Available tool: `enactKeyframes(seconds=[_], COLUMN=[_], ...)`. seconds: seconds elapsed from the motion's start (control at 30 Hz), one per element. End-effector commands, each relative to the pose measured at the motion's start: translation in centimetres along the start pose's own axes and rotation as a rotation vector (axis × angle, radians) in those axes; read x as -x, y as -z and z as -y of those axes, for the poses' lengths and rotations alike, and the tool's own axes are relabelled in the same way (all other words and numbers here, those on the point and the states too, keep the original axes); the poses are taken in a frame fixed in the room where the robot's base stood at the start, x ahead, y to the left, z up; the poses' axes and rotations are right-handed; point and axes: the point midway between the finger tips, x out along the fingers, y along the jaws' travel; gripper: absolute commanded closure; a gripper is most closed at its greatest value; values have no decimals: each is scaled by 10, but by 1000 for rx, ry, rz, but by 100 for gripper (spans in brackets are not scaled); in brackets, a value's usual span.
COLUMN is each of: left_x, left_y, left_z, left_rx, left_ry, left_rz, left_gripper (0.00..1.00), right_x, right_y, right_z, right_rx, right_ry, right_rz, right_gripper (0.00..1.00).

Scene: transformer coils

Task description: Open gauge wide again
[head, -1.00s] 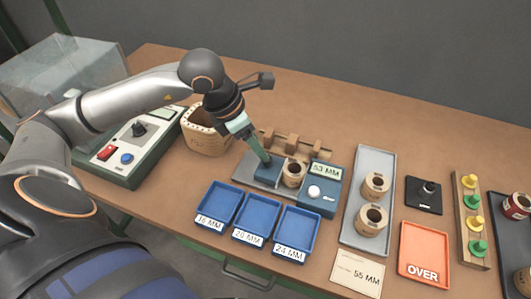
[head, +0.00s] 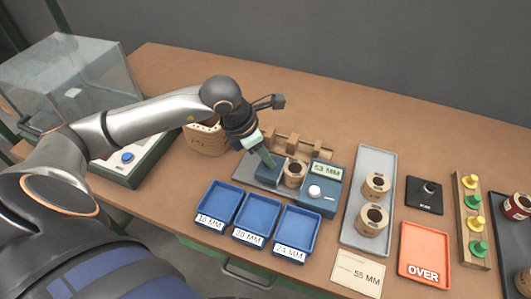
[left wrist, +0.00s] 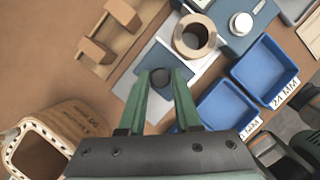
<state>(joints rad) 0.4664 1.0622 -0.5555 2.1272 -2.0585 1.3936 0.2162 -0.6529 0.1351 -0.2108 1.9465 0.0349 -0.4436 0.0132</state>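The blue gauge (head: 318,202) stands on a grey plate and its display reads 53 MM. Its sliding jaw (head: 267,172) is the blue block on the left, with a dark knob (left wrist: 160,78) on top. A wound coil (head: 294,174) stands between the sliding jaw and the display block; it also shows in the left wrist view (left wrist: 194,36). My left gripper (head: 270,163) is down at the sliding jaw. In the left wrist view its green fingers (left wrist: 161,76) lie on both sides of the knob, which fills the narrow gap. My right gripper is not in view.
Blue trays (head: 257,223) lie in front of the gauge. A grey tray (head: 375,158) with two coils and an orange OVER tray (head: 424,244) are at the right. Wooden holders (head: 295,139) stand behind; a wooden bin (head: 206,141) is at left.

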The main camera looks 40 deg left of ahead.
Motion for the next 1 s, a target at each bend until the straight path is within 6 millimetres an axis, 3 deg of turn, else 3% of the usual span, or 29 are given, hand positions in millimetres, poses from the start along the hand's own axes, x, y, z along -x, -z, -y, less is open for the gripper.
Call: enactKeyframes(seconds=[0.03,0.27,1.0], left_x=[0,0,1], left_y=[0,0,0], left_z=[0,0,0], left_rx=[0,0,0], left_ry=[0,0,-1], left_rz=[0,0,1], left_gripper=[75,100,100], right_x=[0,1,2], right_y=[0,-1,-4], right_z=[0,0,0], right_rx=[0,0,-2], right_ry=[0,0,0], right_rz=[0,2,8], right_gripper=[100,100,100])
